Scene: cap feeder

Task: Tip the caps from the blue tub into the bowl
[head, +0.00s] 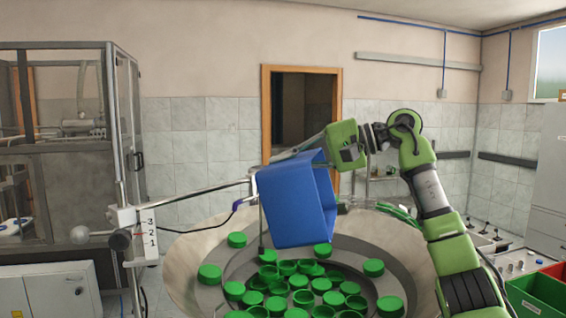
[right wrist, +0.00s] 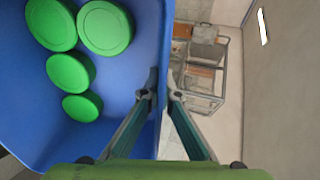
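The blue tub (head: 292,205) is tilted above the bowl (head: 190,262) in the head view. My right gripper (head: 318,150) is shut on the tub's upper wall. In the right wrist view its two fingers (right wrist: 161,97) stand on either side of the wall of the tub (right wrist: 120,125). Several green caps (right wrist: 67,73) lie inside the tub in that view. The wide round bowl has a pale outer wall and grey inner tracks, with many green caps (head: 302,298) in it. The tub hides part of the bowl's far side. My left gripper is not in view.
A glazed machine frame (head: 60,150) stands at left. Green and red bins (head: 538,298) sit at lower right.

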